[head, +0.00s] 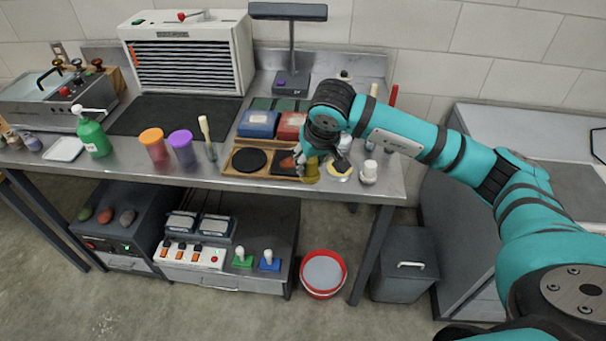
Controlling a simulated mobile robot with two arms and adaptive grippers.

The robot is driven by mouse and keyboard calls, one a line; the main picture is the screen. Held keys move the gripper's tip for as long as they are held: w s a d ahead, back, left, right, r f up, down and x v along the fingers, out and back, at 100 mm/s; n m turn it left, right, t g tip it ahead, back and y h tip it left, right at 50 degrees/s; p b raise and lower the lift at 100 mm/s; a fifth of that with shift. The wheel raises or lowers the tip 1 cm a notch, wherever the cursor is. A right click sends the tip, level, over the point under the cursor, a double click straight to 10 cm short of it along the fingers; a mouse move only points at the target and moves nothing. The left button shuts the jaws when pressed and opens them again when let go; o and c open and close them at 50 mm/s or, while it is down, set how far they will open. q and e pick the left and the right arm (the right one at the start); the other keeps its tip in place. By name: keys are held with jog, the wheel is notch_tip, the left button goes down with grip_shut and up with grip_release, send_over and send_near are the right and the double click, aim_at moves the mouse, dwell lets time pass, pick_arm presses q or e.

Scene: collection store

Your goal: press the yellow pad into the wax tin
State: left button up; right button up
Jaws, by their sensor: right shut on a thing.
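My right gripper (308,158) points down over the right end of a wooden tray (228,170) near the bench's front edge. It is shut on the yellow pad (312,173), of which only a small yellow part shows below the fingers. The wax tin (340,174), a low round tin with a pale yellow top, stands just right of the pad, partly covered by my wrist. In this view the pad is beside the tin, not over it; whether they touch cannot be told. My left gripper is not in view.
The tray also holds a black round pad (249,160). Blue (258,123) and red (290,125) boxes stand behind it. A small white-topped jar (369,172) is right of the tin. Orange (154,145) and purple (183,148) jars stand left. A red-rimmed bucket (323,274) is on the floor.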

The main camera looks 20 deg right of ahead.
jog(key=w+d+f+m+p, duration=0.15)
jog(key=w+d+p, duration=0.4)
jog(key=d, duration=0.75)
pick_arm(q)
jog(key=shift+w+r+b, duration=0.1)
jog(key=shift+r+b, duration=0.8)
jog(key=shift+b, duration=1.3)
pick_arm(e)
jog(key=shift+h, duration=0.4)
jog(key=shift+w+a+f, duration=0.1)
jog(key=shift+w+f, duration=0.05)
jog(key=shift+f, duration=0.75)
jog(key=shift+w+a+f, duration=0.1)
jog(key=shift+w+f, duration=0.1)
jog(key=shift+f, duration=0.65)
jog(key=shift+w+a+f, duration=0.1)
jog(key=shift+w+f, duration=0.05)
jog(key=shift+f, duration=0.75)
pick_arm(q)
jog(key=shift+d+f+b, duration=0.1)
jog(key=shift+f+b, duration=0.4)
pick_arm(e)
jog(key=shift+f, duration=0.5)
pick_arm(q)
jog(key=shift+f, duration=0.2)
pick_arm(e)
jog(key=shift+s+f, duration=0.15)
